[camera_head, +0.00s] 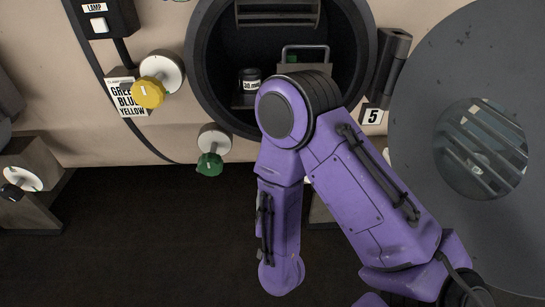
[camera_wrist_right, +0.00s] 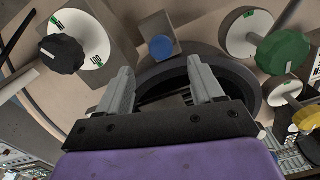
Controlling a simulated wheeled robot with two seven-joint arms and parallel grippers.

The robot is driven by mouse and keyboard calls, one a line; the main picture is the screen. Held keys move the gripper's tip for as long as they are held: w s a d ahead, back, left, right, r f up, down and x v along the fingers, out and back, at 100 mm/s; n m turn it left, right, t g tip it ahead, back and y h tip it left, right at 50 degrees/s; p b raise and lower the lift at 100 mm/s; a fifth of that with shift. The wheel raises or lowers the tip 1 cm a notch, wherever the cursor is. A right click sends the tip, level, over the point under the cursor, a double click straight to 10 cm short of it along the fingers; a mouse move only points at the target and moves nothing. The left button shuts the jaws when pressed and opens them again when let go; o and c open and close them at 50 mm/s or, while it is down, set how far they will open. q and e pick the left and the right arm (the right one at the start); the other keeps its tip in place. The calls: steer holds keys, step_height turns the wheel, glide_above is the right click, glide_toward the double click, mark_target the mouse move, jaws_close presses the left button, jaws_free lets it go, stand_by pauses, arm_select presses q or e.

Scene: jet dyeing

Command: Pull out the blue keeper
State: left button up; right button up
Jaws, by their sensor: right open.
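A round blue piece (camera_wrist_right: 161,47), which looks like the blue keeper, sits on a square grey-brown block (camera_wrist_right: 143,31) in the right wrist view. It lies just beyond my right gripper (camera_wrist_right: 163,85), near the middle between the two fingers in the picture. The right gripper is open, with nothing between its fingers. I see no contact with the blue piece. In the head view I cannot make out the blue piece, and my purple right arm covers the middle, with its gripper hidden. My left gripper is not in view.
A dark round port (camera_head: 206,60) is open, with a small dark jar (camera_head: 250,75) inside. Its round grey door (camera_head: 425,130) stands open at right. A yellow knob (camera_head: 148,93) and green knob (camera_head: 209,165) stick out left. A black knob (camera_wrist_right: 61,54) is left of the gripper.

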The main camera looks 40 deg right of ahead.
steer(key=x, duration=0.3)
steer(key=p+x, duration=0.1)
steer(key=x, duration=0.3)
steer(key=r+p+x, duration=0.1)
steer(key=x, duration=0.2)
steer(key=shift+w+d, duration=0.15)
steer(key=shift+w+d+f, duration=0.1)
steer(key=shift+w, duration=0.1)
jaws_close()
steer(key=shift+v, duration=1.25)
steer(key=shift+c, duration=1.2)
jaws_free()
steer(key=shift+o, duration=1.2)
steer(key=shift+s, duration=0.2)
